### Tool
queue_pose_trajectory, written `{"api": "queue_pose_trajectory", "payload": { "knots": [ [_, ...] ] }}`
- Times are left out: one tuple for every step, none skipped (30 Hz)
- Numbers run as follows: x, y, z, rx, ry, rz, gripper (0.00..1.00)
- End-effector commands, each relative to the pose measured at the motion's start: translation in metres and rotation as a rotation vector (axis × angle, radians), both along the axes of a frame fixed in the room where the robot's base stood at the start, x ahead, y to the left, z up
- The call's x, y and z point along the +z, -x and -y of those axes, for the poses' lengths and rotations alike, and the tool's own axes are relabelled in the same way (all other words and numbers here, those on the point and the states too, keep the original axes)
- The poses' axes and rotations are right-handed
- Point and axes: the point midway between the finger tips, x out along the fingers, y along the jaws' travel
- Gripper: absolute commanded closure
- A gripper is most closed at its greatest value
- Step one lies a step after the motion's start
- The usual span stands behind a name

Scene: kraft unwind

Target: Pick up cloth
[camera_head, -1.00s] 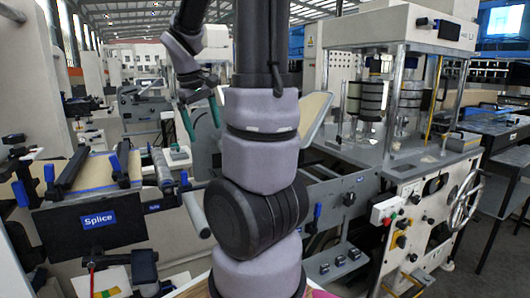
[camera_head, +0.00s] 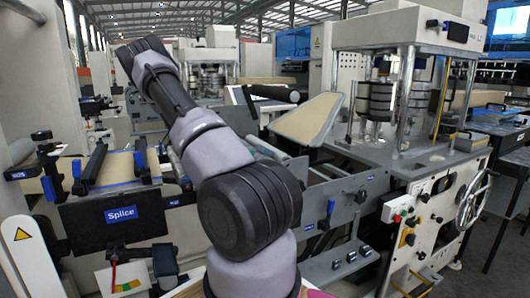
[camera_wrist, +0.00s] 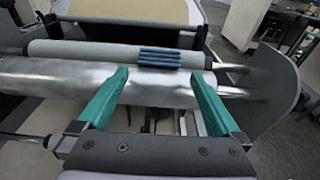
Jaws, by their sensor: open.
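In the wrist view, a small blue striped pad, which looks like a folded cloth (camera_wrist: 159,57), lies on the upper side of a roller, across the space between my fingertips. My gripper (camera_wrist: 160,76) has two green fingers spread wide, with nothing between them. The fingertips reach over the shiny metal roller (camera_wrist: 50,82), just short of the blue pad. I cannot tell whether they touch the roller. In the head view my arm leans up and left; my gripper and the blue pad do not show there.
A grey side plate (camera_wrist: 270,90) stands to the right of the rollers. A tan sheet (camera_wrist: 140,10) lies beyond them. In the head view, a black Splice panel (camera_head: 115,222) is at left, and a machine with a handwheel (camera_head: 474,200) is at right.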

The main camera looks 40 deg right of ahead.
Motion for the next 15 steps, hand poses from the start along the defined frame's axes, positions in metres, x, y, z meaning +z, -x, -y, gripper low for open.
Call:
{"api": "queue_pose_trajectory", "payload": {
  "knots": [
    [-0.001,0.003,0.009,-0.001,0.003,-0.005,0.00],
    [-0.002,0.005,0.014,-0.001,0.002,-0.005,0.00],
    [-0.003,0.007,0.020,-0.004,0.002,-0.003,0.00],
    [-0.004,0.009,0.025,-0.003,0.001,-0.003,0.00],
    [-0.004,0.010,0.029,-0.003,0.001,-0.003,0.00],
    [-0.005,0.011,0.034,-0.002,0.001,-0.003,0.00],
    [-0.006,0.012,0.038,-0.002,0.000,-0.002,0.00],
    [-0.007,0.013,0.040,-0.001,-0.001,-0.002,0.00],
    [-0.007,0.014,0.043,-0.001,0.000,-0.001,0.00],
    [-0.007,0.015,0.045,-0.001,0.000,-0.001,0.00],
    [-0.008,0.015,0.047,-0.001,0.000,0.000,0.00],
    [-0.008,0.016,0.049,-0.001,0.000,0.000,0.00],
    [-0.008,0.016,0.051,-0.001,0.000,0.000,0.00],
    [-0.009,0.017,0.055,-0.002,0.000,0.000,0.00],
    [-0.010,0.019,0.060,-0.003,0.000,0.000,0.00]
  ]
}}
